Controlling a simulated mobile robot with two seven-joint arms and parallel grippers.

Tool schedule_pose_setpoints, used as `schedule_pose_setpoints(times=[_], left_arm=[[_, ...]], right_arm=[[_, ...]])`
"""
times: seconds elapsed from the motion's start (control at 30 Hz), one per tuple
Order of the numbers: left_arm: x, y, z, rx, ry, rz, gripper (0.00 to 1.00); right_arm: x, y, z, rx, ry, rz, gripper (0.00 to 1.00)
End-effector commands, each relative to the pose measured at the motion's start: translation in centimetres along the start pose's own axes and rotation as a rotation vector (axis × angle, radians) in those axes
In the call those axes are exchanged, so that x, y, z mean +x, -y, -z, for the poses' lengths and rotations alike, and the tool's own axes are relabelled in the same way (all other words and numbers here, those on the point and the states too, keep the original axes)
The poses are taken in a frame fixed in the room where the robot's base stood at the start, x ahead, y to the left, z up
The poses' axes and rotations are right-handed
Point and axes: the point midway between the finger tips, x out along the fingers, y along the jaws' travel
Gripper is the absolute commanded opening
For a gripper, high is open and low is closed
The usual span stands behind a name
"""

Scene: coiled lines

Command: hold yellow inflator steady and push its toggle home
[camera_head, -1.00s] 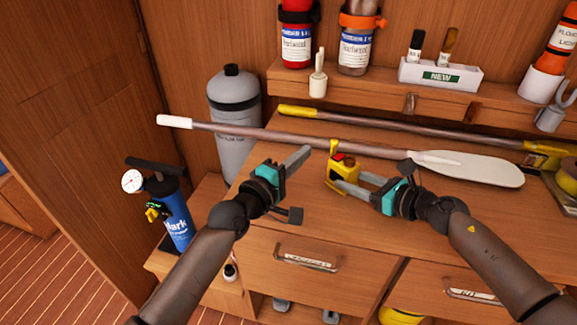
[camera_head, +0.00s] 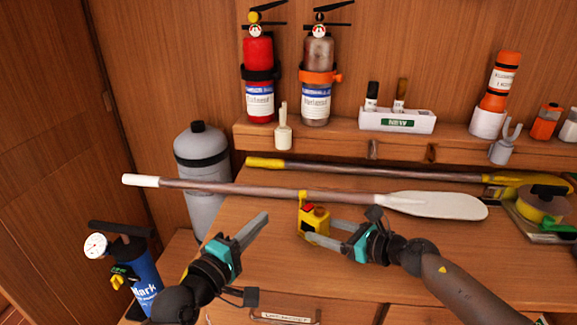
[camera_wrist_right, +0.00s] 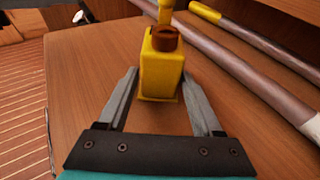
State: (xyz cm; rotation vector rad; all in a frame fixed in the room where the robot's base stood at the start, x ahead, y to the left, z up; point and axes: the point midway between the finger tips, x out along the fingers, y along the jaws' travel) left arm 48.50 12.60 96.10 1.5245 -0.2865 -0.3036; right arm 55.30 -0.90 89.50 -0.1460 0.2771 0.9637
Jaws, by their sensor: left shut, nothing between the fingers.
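A paddle (camera_head: 435,205) lies behind the inflator, its shaft close to the toggle. A yellow-ended pole (camera_head: 266,163) lies further back. A grey cylinder (camera_head: 201,168) and a blue pump (camera_head: 143,279) stand at left. The worktop between my grippers is clear.

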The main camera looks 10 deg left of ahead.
Motion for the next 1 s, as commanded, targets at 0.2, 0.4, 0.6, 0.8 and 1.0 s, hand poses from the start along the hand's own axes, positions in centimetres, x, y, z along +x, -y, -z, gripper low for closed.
schedule_pose_setpoints(times=[0.2, 0.4, 0.6, 0.8, 1.0], left_arm=[[0.0, 0.0, 0.0, 0.000, 0.000, 0.000, 0.00], [0.0, 0.0, 0.0, 0.000, 0.000, 0.000, 0.00], [0.0, 0.0, 0.0, 0.000, 0.000, 0.000, 0.00], [0.0, 0.0, 0.0, 0.000, 0.000, 0.000, 0.00], [0.0, 0.0, 0.0, 0.000, 0.000, 0.000, 0.00]], right_arm=[[0.0, 0.0, 0.0, 0.000, 0.000, 0.000, 0.90], [0.0, 0.0, 0.0, 0.000, 0.001, 0.000, 0.90], [-1.0, 0.1, 0.0, -0.001, 0.000, 0.002, 0.90], [-4.0, 0.1, 0.1, -0.001, -0.001, 0.003, 0.90], [-7.7, 0.0, 0.1, -0.002, -0.002, 0.001, 0.90]])
